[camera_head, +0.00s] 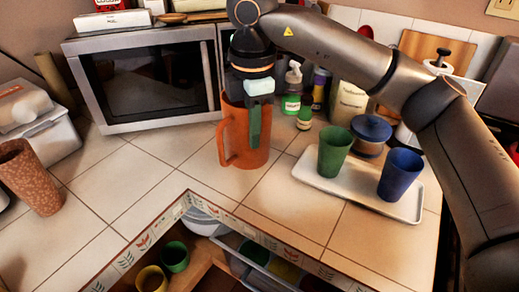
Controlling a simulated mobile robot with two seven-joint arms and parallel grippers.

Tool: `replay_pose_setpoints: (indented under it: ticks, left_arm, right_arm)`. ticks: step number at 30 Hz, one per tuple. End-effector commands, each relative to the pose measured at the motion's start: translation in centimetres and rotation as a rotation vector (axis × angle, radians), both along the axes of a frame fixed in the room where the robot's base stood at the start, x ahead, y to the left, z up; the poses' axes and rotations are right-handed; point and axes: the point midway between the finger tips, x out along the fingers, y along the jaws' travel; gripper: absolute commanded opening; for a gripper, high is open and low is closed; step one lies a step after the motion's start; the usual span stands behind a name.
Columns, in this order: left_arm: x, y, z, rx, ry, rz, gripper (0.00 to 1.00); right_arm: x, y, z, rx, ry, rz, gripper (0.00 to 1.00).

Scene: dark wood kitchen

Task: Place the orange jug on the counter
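The orange jug (233,136) is upright on the tiled counter (177,165), in front of the microwave, with its handle on the left. Its base appears to rest on the tiles. My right gripper (254,140) comes down from above at the jug's rim. One greenish finger shows in front of the jug's wall; the other finger is hidden, so I cannot tell whether the gripper grips the wall. My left gripper is not in view.
A white tray (308,177) with a green cup (334,152) and a blue cup (400,175) is to the right. Bottles (292,90) stand behind. A speckled cup (29,177) is at far left. The counter's front edge borders an open drawer. Tiles left of the jug are clear.

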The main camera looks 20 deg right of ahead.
Motion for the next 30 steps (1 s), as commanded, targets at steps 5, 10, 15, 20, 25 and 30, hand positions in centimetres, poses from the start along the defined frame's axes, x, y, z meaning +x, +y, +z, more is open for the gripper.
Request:
replay_pose_setpoints:
  ticks: [5,10,15,20,25,30]
  left_arm:
    - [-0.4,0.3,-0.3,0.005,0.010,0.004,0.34]
    - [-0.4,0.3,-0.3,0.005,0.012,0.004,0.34]
    - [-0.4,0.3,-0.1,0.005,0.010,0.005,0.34]
    - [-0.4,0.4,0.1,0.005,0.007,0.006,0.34]
    - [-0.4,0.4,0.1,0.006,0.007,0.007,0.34]
    - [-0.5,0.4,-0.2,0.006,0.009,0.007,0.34]
  right_arm:
    - [2.0,-1.1,-3.0,-0.001,0.004,-0.001,0.00]
    - [2.8,-1.4,-4.0,0.000,0.002,0.001,0.00]
    - [3.6,-1.8,-5.4,-0.001,0.004,0.002,0.00]
    - [3.5,-1.7,-7.7,0.000,0.003,0.002,0.00]
    - [3.5,-1.7,-8.0,0.000,0.000,0.002,0.00]
    - [3.5,-1.7,-8.2,0.000,0.001,0.002,0.00]
